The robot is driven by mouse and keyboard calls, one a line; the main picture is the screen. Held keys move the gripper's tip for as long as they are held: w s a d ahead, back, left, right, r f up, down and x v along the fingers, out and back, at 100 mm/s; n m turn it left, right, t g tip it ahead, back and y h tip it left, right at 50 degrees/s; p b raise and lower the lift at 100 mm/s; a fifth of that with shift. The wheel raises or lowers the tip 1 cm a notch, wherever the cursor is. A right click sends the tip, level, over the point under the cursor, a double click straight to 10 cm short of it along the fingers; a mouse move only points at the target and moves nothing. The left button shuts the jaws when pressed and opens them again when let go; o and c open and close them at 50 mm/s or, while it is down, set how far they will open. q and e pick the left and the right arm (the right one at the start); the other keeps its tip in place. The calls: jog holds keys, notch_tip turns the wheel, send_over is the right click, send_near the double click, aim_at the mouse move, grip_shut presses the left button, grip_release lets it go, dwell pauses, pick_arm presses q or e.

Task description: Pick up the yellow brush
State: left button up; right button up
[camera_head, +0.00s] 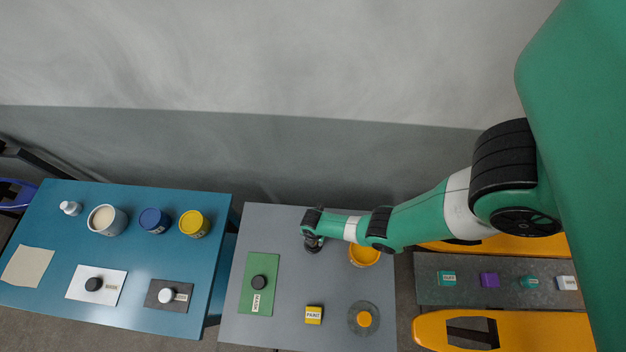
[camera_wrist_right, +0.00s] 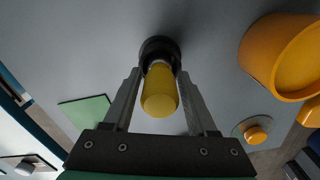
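The yellow brush (camera_wrist_right: 159,90) shows in the right wrist view as a rounded yellow handle with a pale metal collar, its far end at a round black base (camera_wrist_right: 160,48) on the grey table. My right gripper (camera_wrist_right: 159,72) has one finger on each side of the handle, with a narrow gap visible on both sides, so it appears open around the brush. In the head view my right gripper (camera_head: 313,241) is over the back of the grey table (camera_head: 290,225) and mostly hides the brush. My left gripper is not in view.
An orange round container (camera_head: 364,254) stands close right of my gripper. A green mat (camera_head: 262,262) with a black knob, a yellow PAINT block (camera_head: 314,314) and a round pad (camera_head: 355,330) with an orange knob share the table. A blue table (camera_head: 140,258) with paint pots is left.

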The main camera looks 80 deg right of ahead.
grip_shut()
